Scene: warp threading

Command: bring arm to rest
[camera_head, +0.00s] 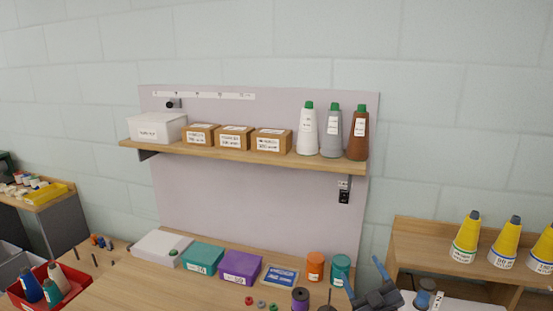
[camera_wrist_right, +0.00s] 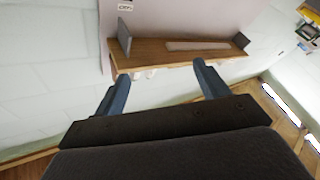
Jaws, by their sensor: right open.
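My right gripper (camera_head: 365,280) shows at the bottom right of the head view, over the right end of the wooden table (camera_head: 140,286). Its two blue fingers stand apart with nothing between them. In the right wrist view the open fingers (camera_wrist_right: 160,85) point toward the wooden shelf (camera_wrist_right: 180,50), which looks clear of them. My left gripper is not in the head view.
The wall shelf (camera_head: 240,158) holds boxes and three thread cones (camera_head: 333,130). Yellow cones (camera_head: 467,236) stand at right.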

